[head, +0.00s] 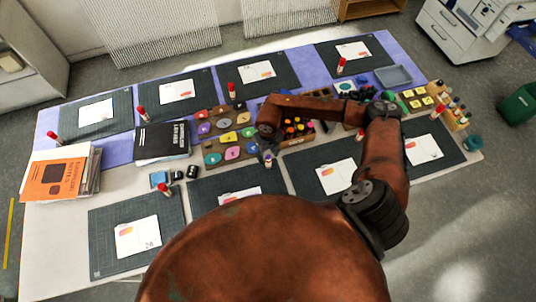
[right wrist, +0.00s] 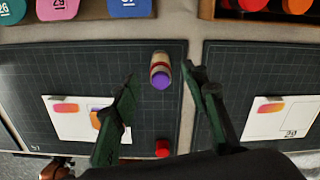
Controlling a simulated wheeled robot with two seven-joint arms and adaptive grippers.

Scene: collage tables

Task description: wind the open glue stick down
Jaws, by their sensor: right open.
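The open glue stick (right wrist: 159,66) has a tan and red barrel and bare purple glue at its end. It appears to stand upright near the back edge of a dark cutting mat, and it also shows in the head view (head: 268,161). My right gripper (right wrist: 160,80) is open, with one dark finger on each side of the stick and gaps visible between. A red cap (right wrist: 162,148) lies apart on the mat, nearer my wrist. My left gripper is not in view.
Numbered colour tiles (head: 232,153) lie to the left behind the stick, and a tray of coloured items (head: 297,128) stands to the right behind it. White cards (right wrist: 80,118) lie on the mats. Capped red glue sticks (head: 232,90) stand around the table.

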